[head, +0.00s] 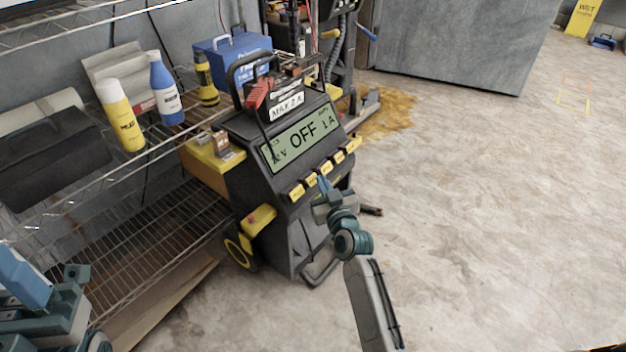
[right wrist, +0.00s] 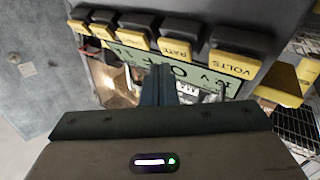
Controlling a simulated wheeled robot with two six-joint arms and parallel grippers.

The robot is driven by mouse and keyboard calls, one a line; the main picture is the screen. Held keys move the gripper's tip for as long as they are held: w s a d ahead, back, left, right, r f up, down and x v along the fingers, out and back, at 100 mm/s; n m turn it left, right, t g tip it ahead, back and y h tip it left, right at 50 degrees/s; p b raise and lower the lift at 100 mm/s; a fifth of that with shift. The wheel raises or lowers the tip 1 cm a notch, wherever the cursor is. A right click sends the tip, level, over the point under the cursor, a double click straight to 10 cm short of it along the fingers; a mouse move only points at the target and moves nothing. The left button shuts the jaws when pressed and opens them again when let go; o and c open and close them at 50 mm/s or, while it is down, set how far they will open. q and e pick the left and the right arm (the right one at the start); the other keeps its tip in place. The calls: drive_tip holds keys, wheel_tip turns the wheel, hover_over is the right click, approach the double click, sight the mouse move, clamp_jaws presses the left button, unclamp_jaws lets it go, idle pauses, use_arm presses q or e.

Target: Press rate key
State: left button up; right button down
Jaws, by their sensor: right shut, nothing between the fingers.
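The dark charger (head: 284,222) stands on the floor with a green display (head: 300,136) reading OFF in the middle. A row of yellow-faced keys runs below the display. The rate key (head: 311,181) is second from the left; in the right wrist view it (right wrist: 175,48) appears upside down, beside the volts key (right wrist: 233,63). My right gripper (head: 323,183) is shut and empty, its blue fingertips close to the key row. In the right wrist view its fingers (right wrist: 158,82) point near the rate key; I cannot tell whether they touch it. Parts of my left arm show at lower left, its jaw state unclear.
A wire shelf (head: 150,232) with a yellow bottle (head: 121,116) and a blue bottle (head: 166,88) stands left of the charger. A blue box (head: 232,52) sits behind. A brown stain (head: 388,108) marks the floor.

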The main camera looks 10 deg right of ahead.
drive_tip(key=s+d+r+p, duration=0.2)
drive_tip(key=s, duration=0.1)
drive_tip(key=shift+s+d+r+p, duration=0.15)
drive_tip(key=shift+d+r+p, duration=0.15)
drive_tip(key=shift+r, duration=0.05)
idle(0.7)
